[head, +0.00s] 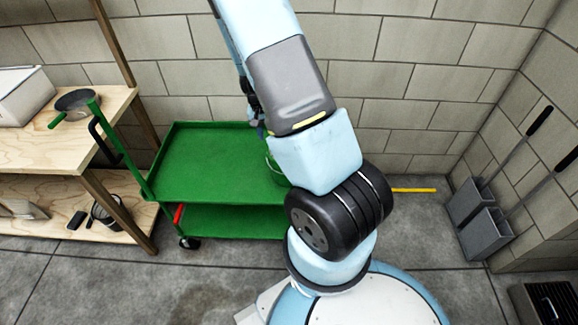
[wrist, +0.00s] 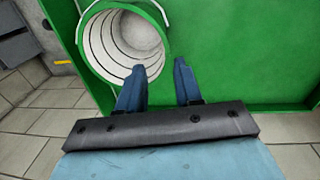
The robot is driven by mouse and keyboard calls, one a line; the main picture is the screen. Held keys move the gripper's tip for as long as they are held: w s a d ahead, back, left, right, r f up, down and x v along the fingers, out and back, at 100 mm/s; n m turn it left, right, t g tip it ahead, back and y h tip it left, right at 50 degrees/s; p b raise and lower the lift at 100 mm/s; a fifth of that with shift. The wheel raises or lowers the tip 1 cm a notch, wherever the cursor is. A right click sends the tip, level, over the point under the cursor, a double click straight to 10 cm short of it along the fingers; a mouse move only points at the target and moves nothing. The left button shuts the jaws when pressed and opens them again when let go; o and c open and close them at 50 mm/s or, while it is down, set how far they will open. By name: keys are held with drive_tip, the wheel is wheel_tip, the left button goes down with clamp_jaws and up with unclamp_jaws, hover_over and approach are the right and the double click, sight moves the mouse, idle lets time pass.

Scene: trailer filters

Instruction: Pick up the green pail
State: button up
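The green pail (wrist: 85,18) is at the upper left of the wrist view. Its open mouth shows a ribbed white inside, and a thin handle shows at its upper right. It stands on the top tray of the green cart (wrist: 235,50). In the head view the pail (head: 274,170) shows only as a sliver at the tray's right side, mostly hidden by my arm. My gripper (wrist: 158,68) is open with nothing between its blue fingers. In the wrist view the left fingertip overlaps the pail's near right rim and the right one lies over bare tray; contact cannot be told.
The green cart (head: 200,150) has a raised lip and a handle at left. A wooden shelf (head: 60,140) with a pan (head: 78,100) and a white box (head: 22,95) stands left. A block wall is behind. Long-handled grey dustpans (head: 478,215) stand right.

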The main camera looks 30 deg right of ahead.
approach(279, 178)
drive_tip(key=w+f, duration=0.3)
drive_tip(key=w, duration=0.1)
drive_tip(key=shift+w+d+f, duration=0.15)
drive_tip(key=shift+d+f, duration=0.1)
drive_tip(key=shift+d, duration=0.1)
drive_tip(key=shift+c, duration=0.3)
clamp_jaws()
